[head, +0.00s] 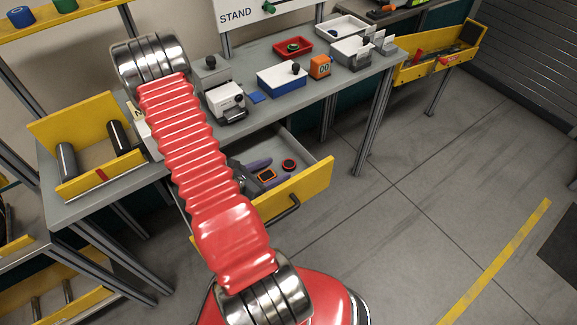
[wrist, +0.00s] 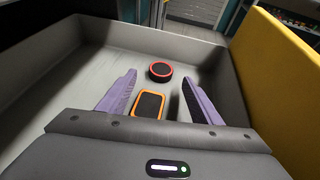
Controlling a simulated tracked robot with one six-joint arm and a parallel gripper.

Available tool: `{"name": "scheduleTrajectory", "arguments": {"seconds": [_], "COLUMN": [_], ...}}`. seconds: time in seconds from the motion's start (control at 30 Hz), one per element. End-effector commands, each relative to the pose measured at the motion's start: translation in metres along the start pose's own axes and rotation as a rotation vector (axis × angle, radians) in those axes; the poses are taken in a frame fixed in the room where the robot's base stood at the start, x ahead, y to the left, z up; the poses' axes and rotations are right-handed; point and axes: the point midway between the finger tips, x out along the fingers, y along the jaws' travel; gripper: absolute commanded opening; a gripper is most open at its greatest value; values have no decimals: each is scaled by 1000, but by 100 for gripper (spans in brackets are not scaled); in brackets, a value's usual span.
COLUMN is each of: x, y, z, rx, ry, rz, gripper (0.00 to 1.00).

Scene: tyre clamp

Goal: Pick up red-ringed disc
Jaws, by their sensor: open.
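The red-ringed disc (wrist: 160,71) is small, round and black with a red rim. It lies on the floor of the open drawer, and it also shows in the head view (head: 289,165). My gripper (wrist: 155,84) is open, with two purple fingers pointing into the drawer. In the wrist view the disc appears beyond the fingertips, between their lines, and nothing is held. In the head view my gripper (head: 264,170) is partly hidden by my red arm.
An orange-rimmed black rectangular piece (wrist: 148,104) lies in the drawer, nearer than the disc. The drawer (head: 310,178) has a yellow front panel and grey side walls. The workbench (head: 290,110) above holds trays, boxes and a white device. Open floor lies to the right.

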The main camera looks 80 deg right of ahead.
Motion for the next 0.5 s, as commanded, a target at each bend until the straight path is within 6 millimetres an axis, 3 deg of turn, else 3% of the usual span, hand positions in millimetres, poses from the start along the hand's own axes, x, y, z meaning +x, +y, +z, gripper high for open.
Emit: {"name": "scheduleTrajectory", "arguments": {"seconds": [0.23,0.5], "x": [7,36], "y": [-1,-3], "z": [0,2], "rx": [0,2], "ry": [0,0], "rz": [-3,-4], "gripper": [59,59]}}
